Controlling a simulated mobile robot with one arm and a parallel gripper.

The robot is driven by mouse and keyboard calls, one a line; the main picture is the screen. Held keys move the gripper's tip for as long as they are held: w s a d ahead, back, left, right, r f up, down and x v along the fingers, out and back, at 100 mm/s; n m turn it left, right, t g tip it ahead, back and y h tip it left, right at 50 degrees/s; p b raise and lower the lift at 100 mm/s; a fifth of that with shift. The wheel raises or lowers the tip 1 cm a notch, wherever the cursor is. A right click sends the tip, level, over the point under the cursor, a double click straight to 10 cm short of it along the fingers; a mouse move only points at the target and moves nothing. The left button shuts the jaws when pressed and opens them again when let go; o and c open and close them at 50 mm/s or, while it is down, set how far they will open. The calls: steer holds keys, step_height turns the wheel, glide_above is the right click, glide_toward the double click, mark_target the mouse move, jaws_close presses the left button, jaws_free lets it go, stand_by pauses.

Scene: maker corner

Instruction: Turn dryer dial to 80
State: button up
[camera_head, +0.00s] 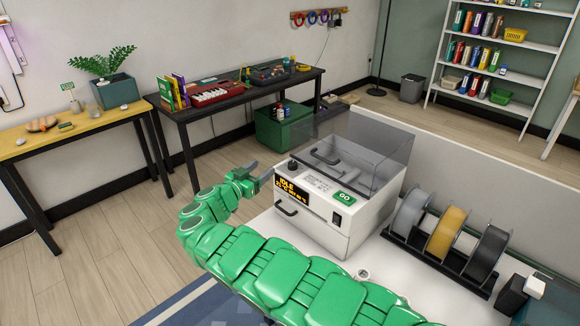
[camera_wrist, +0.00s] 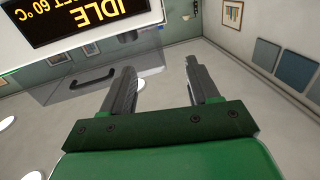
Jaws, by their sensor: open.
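The dryer (camera_head: 322,232) is a white box with a clear lid on the white worktop. Its black display (camera_head: 291,188) shows IDLE in yellow; the display (camera_wrist: 85,18) is upside down in the wrist view, where 60 °C can be read. My gripper (camera_head: 258,173) is open and empty, just left of the dryer and apart from the knob. Its two fingers (camera_wrist: 160,72) are spread in the wrist view.
A dark bench (camera_head: 240,103) with a red keyboard is behind. The floor left of my gripper is clear.

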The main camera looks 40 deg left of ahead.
glide_toward(290, 166)
steer(key=w, duration=0.2)
steer(key=shift+n+y, duration=0.4)
steer(key=shift+x, duration=4)
steer(key=c, duration=1)
steer(key=shift+a, duration=0.1)
